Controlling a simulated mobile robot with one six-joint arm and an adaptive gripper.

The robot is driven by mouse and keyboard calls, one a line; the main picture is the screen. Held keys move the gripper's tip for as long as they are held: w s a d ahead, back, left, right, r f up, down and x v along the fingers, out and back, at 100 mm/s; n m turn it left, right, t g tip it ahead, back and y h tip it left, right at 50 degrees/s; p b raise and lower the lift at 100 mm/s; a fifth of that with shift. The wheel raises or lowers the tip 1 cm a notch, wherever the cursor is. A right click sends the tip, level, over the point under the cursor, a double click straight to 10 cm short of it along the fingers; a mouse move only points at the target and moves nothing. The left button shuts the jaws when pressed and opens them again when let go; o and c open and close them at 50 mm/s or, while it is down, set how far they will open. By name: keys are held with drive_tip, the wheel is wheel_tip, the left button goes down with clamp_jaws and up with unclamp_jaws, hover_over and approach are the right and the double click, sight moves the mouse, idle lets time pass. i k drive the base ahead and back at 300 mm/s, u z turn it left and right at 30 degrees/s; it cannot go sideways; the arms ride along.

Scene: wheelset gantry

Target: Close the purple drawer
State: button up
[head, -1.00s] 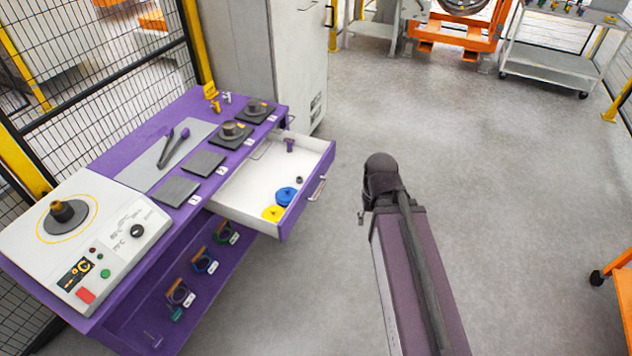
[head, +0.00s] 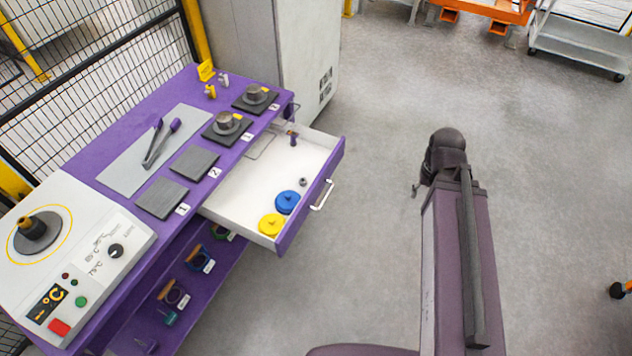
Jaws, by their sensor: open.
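The purple drawer (head: 312,199) is pulled out of the right side of the purple workbench (head: 130,120). It has a purple front, a white inside and a pale bar handle (head: 322,195) facing right. Inside lie a blue disc (head: 287,202), a yellow disc (head: 271,225), a small dark ring (head: 303,182) and a small purple piece (head: 293,139). My gripper (head: 416,190) is mostly hidden behind my arm; only a small tip shows, open, to the right of the drawer and apart from the handle.
The bench top holds dark pads (head: 194,163), tongs (head: 162,140) and a white heater unit (head: 75,255). Coloured tools stand on the shelf below. A grey cabinet (head: 285,60) stands behind the drawer. Grey floor (head: 375,130) lies clear between the drawer and my arm.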

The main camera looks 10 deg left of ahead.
sight(248, 192)
drive_tip(key=u, duration=0.15)
drive_tip(key=i, duration=0.65)
drive_tip(key=u, duration=0.7)
drive_tip(key=i, duration=0.4)
drive_tip(key=u, duration=0.15)
